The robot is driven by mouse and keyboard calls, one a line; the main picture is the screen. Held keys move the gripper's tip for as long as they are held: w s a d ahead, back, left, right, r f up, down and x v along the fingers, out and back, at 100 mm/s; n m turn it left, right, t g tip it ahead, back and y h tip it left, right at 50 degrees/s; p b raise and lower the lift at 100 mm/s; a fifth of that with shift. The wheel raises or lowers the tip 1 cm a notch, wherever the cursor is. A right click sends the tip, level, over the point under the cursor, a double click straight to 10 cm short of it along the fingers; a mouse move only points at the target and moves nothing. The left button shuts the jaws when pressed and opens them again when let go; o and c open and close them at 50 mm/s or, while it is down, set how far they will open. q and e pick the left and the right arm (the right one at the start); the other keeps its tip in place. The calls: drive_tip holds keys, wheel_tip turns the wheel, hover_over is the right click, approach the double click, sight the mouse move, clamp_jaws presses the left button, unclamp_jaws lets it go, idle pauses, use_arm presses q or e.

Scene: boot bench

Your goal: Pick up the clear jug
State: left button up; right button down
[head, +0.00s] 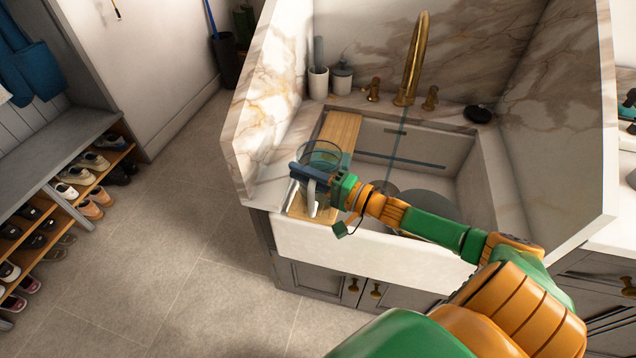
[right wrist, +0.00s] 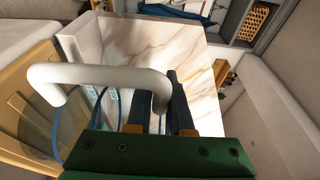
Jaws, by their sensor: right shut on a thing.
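The clear jug (head: 321,152) is at the left end of the sink, over the wooden board (head: 342,130). It is see-through, with a white handle (head: 311,198) facing the front. My right gripper (head: 308,174) is shut on the handle, its dark fingers crossing it. In the right wrist view the white handle (right wrist: 100,73) curves across the left and runs down between the fingers of my right gripper (right wrist: 174,85). I cannot tell whether the jug's base touches the board. My left gripper is not in view.
The white sink (head: 340,250) has a brass faucet (head: 412,60) behind it and round grey dishes (head: 428,203) inside. A marble side wall (head: 262,100) stands close left of the jug. Two cups (head: 318,82) stand at the back. A shoe bench (head: 60,160) is far left.

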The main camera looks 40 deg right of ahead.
use_arm(q)
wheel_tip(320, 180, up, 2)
drive_tip(key=shift+p, duration=1)
use_arm(e)
wheel_tip(320, 180, up, 10)
